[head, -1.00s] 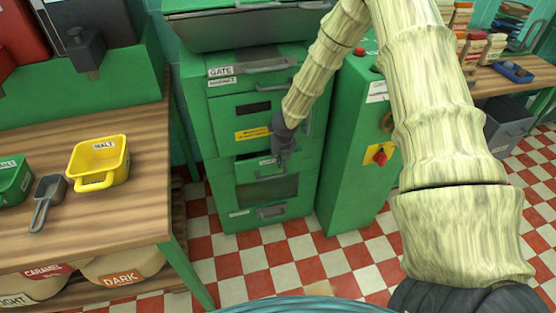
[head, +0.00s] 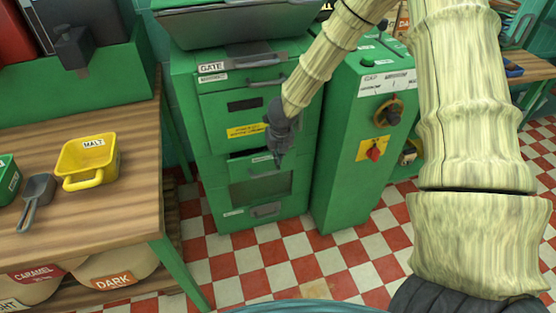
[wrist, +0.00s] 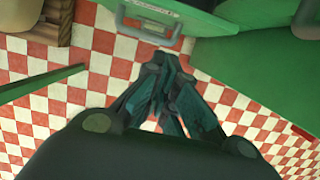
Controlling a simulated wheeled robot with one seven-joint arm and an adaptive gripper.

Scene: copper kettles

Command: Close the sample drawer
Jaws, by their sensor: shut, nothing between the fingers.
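The green cabinet (head: 214,180) stands in the middle of the head view, with several fronts one above another. A narrow dark gap shows at a front (head: 262,159) in its middle, below the yellow label; that front's small label is too small to read, so I cannot be sure it is the sample drawer. My dark gripper (head: 279,158) is shut and empty, pointing down in front of this part; I cannot tell whether it touches. In the wrist view my fingers (wrist: 165,75) are together, below a grey handle (wrist: 148,28) on a green front.
A green control box (head: 340,150) with a red knob (head: 374,153) stands close on the right. The checkered floor (head: 290,265) in front of the cabinet is clear.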

